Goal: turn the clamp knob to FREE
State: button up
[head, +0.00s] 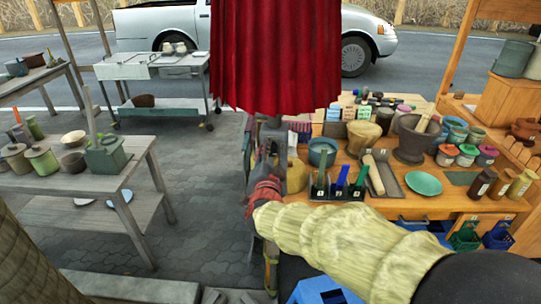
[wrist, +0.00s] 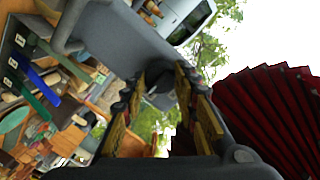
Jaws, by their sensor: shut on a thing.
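A dark grey clamp knob (wrist: 158,88) sits between the two fingers of my gripper (wrist: 167,78) in the wrist view. The fingers have yellow-brown pads and are shut on the knob. Behind it is a grey clamp body (wrist: 122,30). In the head view, my arm in its pale sleeve reaches to the grey upright (head: 270,135) below the red folded canopy (head: 275,55). The fingers and knob are hard to make out there, partly hidden by my wrist. No FREE marking is readable, and I cannot tell the knob's setting.
A wooden stall table (head: 400,190) on the right holds a mortar (head: 413,138), jars, a teal plate (head: 424,183) and a black rack with coloured handles. A grey table (head: 95,188) with pots stands at left. Paving between is clear. The canopy hangs close beside my gripper.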

jog(key=o, duration=1.2)
jog(key=shift+c, duration=0.2)
jog(key=s+r, duration=0.1)
jog(key=s, duration=1.1)
jog(key=shift+a, duration=0.2)
jog(key=shift+r, duration=0.1)
